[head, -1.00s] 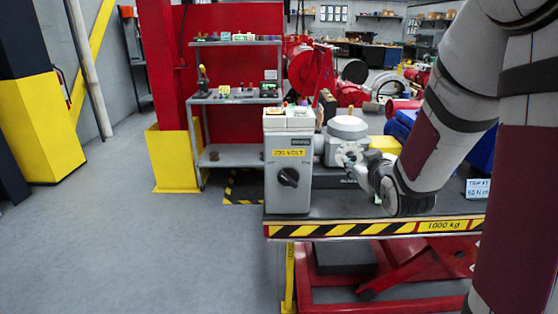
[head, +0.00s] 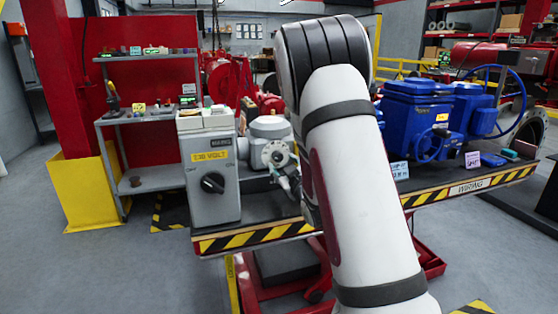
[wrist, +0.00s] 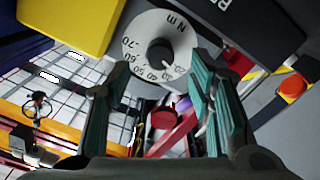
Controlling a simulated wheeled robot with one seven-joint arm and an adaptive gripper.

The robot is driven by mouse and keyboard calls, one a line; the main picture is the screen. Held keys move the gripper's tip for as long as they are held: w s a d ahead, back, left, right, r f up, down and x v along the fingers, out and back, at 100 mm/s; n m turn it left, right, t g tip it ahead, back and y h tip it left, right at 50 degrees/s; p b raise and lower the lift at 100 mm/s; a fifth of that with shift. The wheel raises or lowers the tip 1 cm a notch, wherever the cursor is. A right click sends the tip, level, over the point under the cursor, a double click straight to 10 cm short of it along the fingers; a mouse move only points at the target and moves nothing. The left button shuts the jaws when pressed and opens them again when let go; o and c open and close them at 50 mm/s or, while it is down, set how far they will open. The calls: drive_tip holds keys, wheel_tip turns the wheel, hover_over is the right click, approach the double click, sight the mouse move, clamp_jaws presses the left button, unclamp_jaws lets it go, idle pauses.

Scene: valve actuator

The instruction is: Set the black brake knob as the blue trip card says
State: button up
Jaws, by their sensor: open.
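The black brake knob (wrist: 160,53) sits in the middle of a round grey dial (wrist: 135,35) marked Nm, with numbers around its rim. A small pale mark shows at its lower right edge, near the low numbers; its exact reading is unclear. My gripper (wrist: 154,78) is open, its teal fingers apart below the dial in the wrist view, with nothing between them. In the head view my arm hides most of the gripper. The blue trip card (head: 399,170) stands on the bench right of my arm; its top line reads TRIP AT, its number is too small to read surely.
A grey 230 VOLT box (head: 210,175) with a black ON/OFF switch stands at the bench's left end. Blue valve actuators (head: 425,110) and a lilac card (head: 472,159) stand to the right. A red button (wrist: 292,87) shows at the wrist view's right.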

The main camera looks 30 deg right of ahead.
sight(279, 158)
drive_tip(key=shift+x, duration=2.65)
clamp_jaws()
